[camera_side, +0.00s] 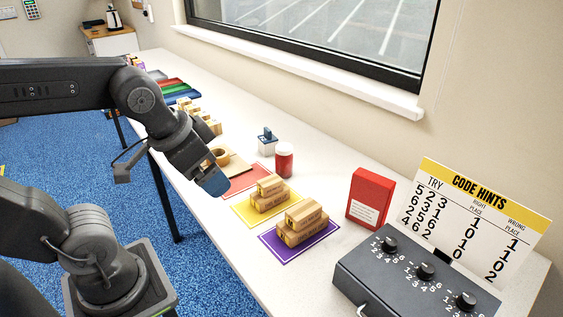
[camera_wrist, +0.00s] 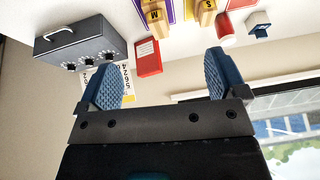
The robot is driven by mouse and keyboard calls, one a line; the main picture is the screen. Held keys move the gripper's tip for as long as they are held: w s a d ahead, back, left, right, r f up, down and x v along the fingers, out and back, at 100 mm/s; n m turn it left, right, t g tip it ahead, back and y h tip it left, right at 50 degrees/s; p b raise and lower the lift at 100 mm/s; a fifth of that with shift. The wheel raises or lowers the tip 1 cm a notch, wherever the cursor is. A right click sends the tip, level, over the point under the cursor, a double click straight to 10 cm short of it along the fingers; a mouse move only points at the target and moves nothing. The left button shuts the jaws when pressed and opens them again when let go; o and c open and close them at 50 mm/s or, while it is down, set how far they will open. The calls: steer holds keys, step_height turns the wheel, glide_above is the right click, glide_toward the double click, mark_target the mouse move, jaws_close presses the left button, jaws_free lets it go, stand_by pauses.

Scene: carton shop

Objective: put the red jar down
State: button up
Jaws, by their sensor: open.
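The red jar (camera_side: 284,163), with a white lid, stands upright on the white bench, just right of the red mat's far end. In the wrist view, which looks upside down, the jar (camera_wrist: 225,30) shows near the top, beyond the right finger and apart from it. My gripper (camera_side: 213,183) is above the bench near its front edge, to the left of the jar with a gap between them. In the wrist view my gripper (camera_wrist: 164,72) has its two blue fingers wide apart, with nothing held between them.
A red box (camera_side: 370,197), a grey dial box (camera_side: 400,275) and a hint card (camera_side: 470,215) stand to the right. Carton pieces sit on yellow (camera_side: 246,213) and purple (camera_side: 275,246) mats.

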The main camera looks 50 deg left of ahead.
steer(key=w+a+m+g+y, duration=0.35)
steer(key=w+a+m, duration=0.2)
steer(key=w, duration=0.35)
steer(key=m+g+y, duration=0.2)
steer(key=m+y, duration=1)
steer(key=y, duration=0.2)
glide_above(290, 160)
step_height(290, 160, down, 15)
step_height(290, 160, down, 6)
steer(key=shift+f, duration=0.15)
steer(key=shift+s+a+f, duration=0.1)
steer(key=shift+a+f, duration=0.1)
steer(key=shift+a, duration=0.3)
steer(key=shift+a+f, duration=0.15)
steer(key=shift+a, duration=0.85)
